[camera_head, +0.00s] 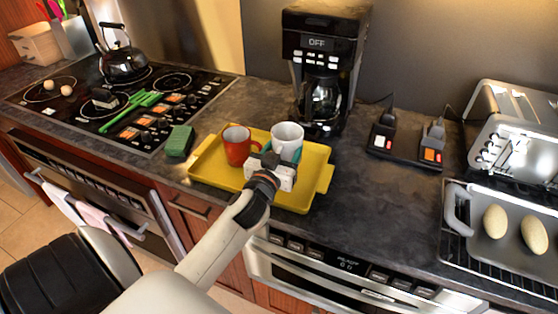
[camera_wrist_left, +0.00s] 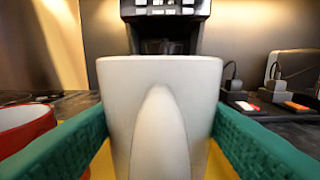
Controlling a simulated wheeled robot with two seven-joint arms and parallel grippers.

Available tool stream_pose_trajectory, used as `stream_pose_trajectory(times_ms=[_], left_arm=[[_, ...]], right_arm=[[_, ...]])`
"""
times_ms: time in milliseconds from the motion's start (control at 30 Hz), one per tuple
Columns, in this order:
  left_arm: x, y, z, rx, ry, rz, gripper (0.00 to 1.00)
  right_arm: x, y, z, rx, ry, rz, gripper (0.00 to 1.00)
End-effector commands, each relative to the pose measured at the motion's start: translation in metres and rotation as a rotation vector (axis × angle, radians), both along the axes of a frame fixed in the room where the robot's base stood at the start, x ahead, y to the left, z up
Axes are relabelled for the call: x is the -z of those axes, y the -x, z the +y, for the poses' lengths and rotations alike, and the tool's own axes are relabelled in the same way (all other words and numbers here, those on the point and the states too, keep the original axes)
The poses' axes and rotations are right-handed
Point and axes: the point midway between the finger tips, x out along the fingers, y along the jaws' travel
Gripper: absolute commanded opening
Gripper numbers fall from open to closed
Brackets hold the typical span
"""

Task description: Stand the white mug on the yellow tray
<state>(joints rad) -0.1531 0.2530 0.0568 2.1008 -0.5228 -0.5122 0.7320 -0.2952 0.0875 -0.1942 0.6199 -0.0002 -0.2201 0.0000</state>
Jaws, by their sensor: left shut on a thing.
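The white mug (camera_head: 287,135) is upright at the right part of the yellow tray (camera_head: 214,172), beside the red mug (camera_head: 237,146). My left gripper (camera_head: 285,157) is shut on the white mug, with its teal fingers on either side. In the left wrist view the white mug (camera_wrist_left: 160,95) fills the middle, its handle facing the camera, between the two fingers. The mug's base is hidden, so I cannot tell whether it touches the tray. The red mug (camera_wrist_left: 22,128) shows at the left edge there. My right gripper is not in view.
A coffee maker (camera_head: 325,60) stands just behind the tray. A green sponge (camera_head: 179,141) lies left of it, and the cooktop with a kettle (camera_head: 123,60) is farther left. The counter right of the tray is clear.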

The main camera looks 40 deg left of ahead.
Motion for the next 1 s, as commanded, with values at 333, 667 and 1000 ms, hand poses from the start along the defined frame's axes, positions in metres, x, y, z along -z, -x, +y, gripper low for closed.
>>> stream_pose_trajectory(times_ms=[333, 667, 1000], left_arm=[[0.041, 0.0, 0.0, 0.0, 0.0, -0.001, 0.27], [0.044, 0.0, 0.0, 0.001, -0.002, -0.003, 0.27], [0.047, 0.0, 0.0, 0.0, -0.001, -0.001, 0.81]], right_arm=[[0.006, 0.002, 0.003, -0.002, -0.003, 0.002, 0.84], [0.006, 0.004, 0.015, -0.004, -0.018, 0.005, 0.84], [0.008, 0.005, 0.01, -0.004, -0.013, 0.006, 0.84]])
